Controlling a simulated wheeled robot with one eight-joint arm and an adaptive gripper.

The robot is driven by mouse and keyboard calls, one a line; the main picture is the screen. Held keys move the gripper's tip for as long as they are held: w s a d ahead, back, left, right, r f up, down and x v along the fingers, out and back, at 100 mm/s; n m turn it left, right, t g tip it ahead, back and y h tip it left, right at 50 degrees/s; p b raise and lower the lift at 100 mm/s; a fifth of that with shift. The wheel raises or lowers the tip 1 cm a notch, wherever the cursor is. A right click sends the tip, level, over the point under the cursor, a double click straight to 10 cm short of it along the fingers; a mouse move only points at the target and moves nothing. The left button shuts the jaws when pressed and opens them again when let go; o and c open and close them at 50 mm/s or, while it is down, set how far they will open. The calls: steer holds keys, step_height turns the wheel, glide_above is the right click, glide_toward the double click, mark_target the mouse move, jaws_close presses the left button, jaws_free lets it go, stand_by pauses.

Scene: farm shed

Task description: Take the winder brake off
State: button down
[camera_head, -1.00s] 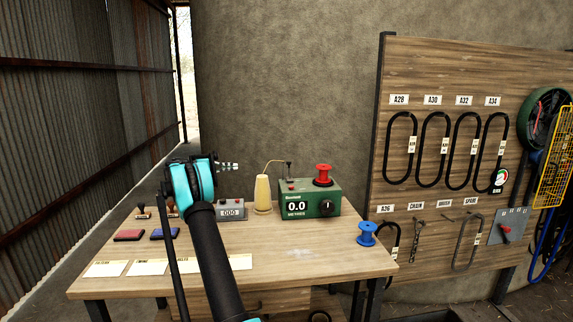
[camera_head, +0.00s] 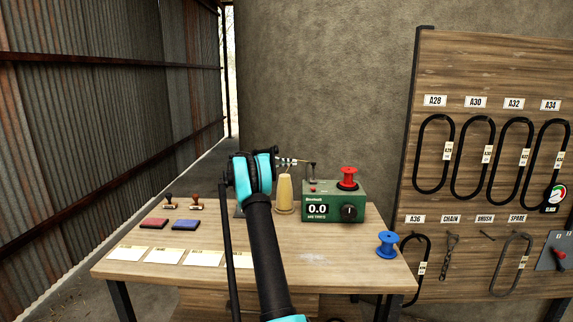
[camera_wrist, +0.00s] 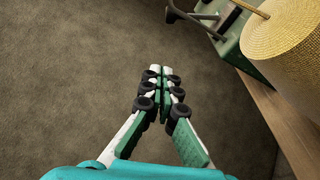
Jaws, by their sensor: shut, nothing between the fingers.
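The winder (camera_head: 333,203) is a green box on the bench, with a display reading 0.0, a black knob (camera_head: 349,212) and a red spool (camera_head: 347,178) on top. A thin black post (camera_head: 313,174) rises from its left end. I cannot tell which part is the brake. My gripper (camera_head: 299,161) is shut and empty, above the yellow twine cone (camera_head: 285,196) and just left of the post in the picture. In the wrist view the shut fingertips (camera_wrist: 160,72) are over bare floor or wall, with part of the winder (camera_wrist: 232,42) and the cone (camera_wrist: 285,55) upper right.
A blue spool (camera_head: 387,244) stands at the bench's right edge. Two stamps, a red pad (camera_head: 154,223), a blue pad (camera_head: 185,225) and several paper cards lie on the left. A wooden board (camera_head: 465,120) with hanging belts stands at right. My arm hides part of the bench.

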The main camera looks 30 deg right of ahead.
steer(key=s+d, duration=0.4)
steer(key=s, duration=0.1)
steer(key=shift+s+d+r, duration=0.15)
steer(key=shift+s+r, duration=0.15)
